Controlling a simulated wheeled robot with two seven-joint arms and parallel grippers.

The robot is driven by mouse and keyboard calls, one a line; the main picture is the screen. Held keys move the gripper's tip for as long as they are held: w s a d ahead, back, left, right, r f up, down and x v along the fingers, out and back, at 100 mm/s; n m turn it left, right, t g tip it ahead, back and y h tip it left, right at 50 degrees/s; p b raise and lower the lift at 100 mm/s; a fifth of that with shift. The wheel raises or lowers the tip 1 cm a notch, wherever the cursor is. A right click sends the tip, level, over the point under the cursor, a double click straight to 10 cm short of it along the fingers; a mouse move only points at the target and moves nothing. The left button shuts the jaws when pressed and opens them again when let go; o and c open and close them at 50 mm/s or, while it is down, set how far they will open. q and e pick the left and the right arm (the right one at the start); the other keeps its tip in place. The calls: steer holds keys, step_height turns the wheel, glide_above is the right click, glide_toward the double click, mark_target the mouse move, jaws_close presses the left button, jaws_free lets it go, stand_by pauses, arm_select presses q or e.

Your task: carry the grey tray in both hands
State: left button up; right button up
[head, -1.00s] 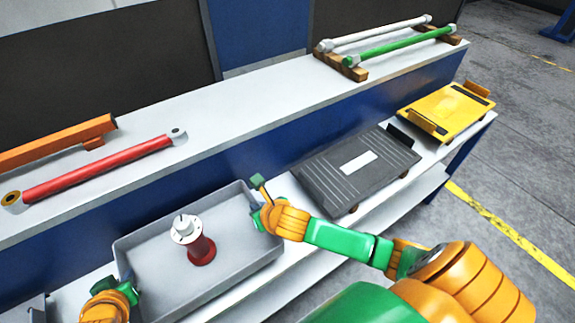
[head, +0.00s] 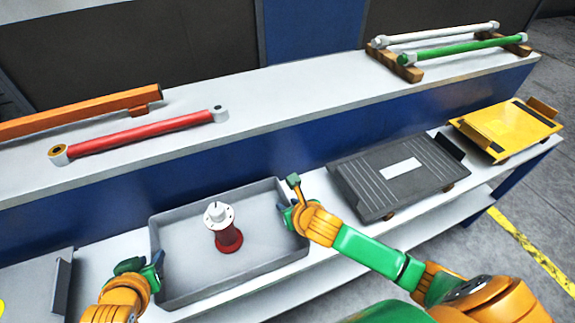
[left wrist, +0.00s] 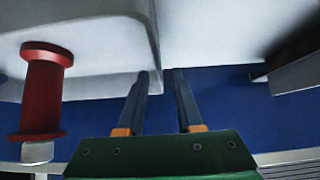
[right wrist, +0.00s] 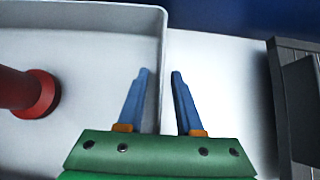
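The grey tray (head: 175,283) is a shallow rectangular box with low walls, standing on the white lower shelf. My left gripper (head: 153,268) is at the tray's left wall. In the left wrist view its fingers (left wrist: 157,72) are apart, one on each side of the wall. My right gripper (head: 287,205) is at the right wall. In the right wrist view its fingers (right wrist: 160,72) straddle the wall, with narrow gaps showing. Both look open.
A dark ribbed casting (head: 385,190) lies right of the tray, a yellow one (head: 505,130) beyond it. Another grey piece (head: 35,285) is at the left. The upper ledge behind holds a red rod (head: 140,133), an orange bar (head: 70,115) and a green rod (head: 450,48).

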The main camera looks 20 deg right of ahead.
arm_select(q)
steer(key=v, duration=0.2)
steer(key=shift+s+r, duration=0.25)
arm_select(e)
steer(key=shift+s, duration=0.1)
arm_select(q)
steer(key=shift+s+r, duration=0.1)
arm_select(e)
steer(key=v, duration=0.7)
steer(key=shift+s+r, duration=0.2)
steer(key=shift+r, duration=0.05)
